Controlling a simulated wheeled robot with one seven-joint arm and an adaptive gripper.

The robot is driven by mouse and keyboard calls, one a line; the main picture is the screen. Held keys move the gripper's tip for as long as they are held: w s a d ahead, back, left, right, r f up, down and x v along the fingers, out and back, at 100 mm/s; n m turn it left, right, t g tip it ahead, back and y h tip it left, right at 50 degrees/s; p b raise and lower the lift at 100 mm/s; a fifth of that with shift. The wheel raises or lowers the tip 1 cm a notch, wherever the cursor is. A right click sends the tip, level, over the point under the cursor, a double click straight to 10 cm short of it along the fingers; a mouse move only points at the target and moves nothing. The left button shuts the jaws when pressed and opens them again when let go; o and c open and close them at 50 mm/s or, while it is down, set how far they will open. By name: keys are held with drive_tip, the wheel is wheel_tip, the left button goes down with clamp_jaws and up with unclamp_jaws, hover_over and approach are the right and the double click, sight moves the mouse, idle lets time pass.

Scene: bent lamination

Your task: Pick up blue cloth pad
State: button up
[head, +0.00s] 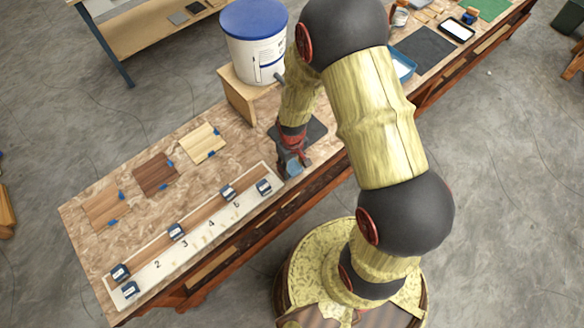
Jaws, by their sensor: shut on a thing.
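My gripper (292,163) points down over the near edge of the workbench, close to the right end of the long pale board. It is shut on the small blue cloth pad (294,170), which shows at its fingertips. The gripper hides part of the pad. From this view I cannot tell whether the pad touches the bench top or is just above it.
A dark square mat (316,131) lies behind my gripper. A white bucket with a blue lid (254,40) stands on a wooden block (238,95). The pale board (205,232) carries several dark clamp-like blocks. Wood samples (156,174) lie to the left.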

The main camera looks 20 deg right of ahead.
drive_tip(key=s+d+r+p, duration=0.1)
drive_tip(key=s+r+p, duration=0.1)
drive_tip(key=s+r, duration=0.9)
drive_tip(key=s, duration=0.3)
drive_tip(key=shift+r, duration=0.15)
drive_tip(key=shift+d, duration=0.1)
drive_tip(key=o, duration=0.4)
drive_tip(key=c, duration=0.5)
